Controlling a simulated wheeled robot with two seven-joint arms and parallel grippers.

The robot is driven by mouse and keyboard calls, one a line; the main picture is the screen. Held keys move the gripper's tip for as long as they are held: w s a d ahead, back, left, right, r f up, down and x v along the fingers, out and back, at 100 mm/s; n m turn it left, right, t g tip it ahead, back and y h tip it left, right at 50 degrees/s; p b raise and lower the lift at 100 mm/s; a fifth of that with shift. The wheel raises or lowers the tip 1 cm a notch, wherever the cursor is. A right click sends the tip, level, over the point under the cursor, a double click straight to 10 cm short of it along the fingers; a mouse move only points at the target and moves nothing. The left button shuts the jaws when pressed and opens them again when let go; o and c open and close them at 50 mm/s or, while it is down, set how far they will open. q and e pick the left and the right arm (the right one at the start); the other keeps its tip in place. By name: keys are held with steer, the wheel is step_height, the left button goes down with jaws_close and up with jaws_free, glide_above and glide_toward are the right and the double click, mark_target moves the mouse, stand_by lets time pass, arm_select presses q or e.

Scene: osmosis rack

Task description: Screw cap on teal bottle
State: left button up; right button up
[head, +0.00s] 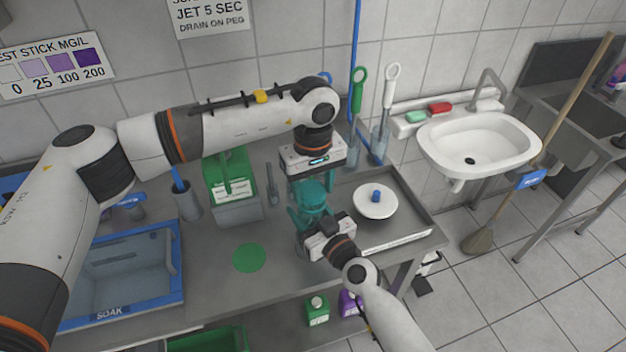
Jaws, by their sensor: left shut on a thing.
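The teal bottle (313,210) stands upright on the grey counter, near the left edge of the grey tray. My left gripper (312,184) points down from above and is shut on the teal top of the bottle. The cap cannot be told apart from the bottle there. My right gripper (311,229) comes in from the lower right, low against the bottle's body. Its fingers are mostly hidden, so I cannot tell whether they are closed on it.
The grey tray (424,215) at right holds a white round piece with a blue knob (376,196). A green box (228,177), a flat green disc (249,257) and a blue soak basin (180,290) lie leftward. Brushes (358,90) stand behind. A sink (480,135) is at right.

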arm_select(q)
steer(key=shift+f, duration=0.7)
stand_by(0.5)
steer(key=m, duration=0.4)
steer(key=shift+a+m, duration=0.15)
steer(key=shift+m, duration=0.15)
steer(key=m, duration=0.4)
steer(key=shift+a, duration=0.15)
steer(key=m, duration=0.4)
steer(key=shift+w+a+m, duration=0.1)
steer(key=shift+m, duration=0.2)
steer(key=m, duration=0.3)
steer(key=shift+w, duration=0.1)
steer(key=o, duration=0.9)
steer(key=shift+o, duration=0.2)
steer(key=shift+r, duration=0.1)
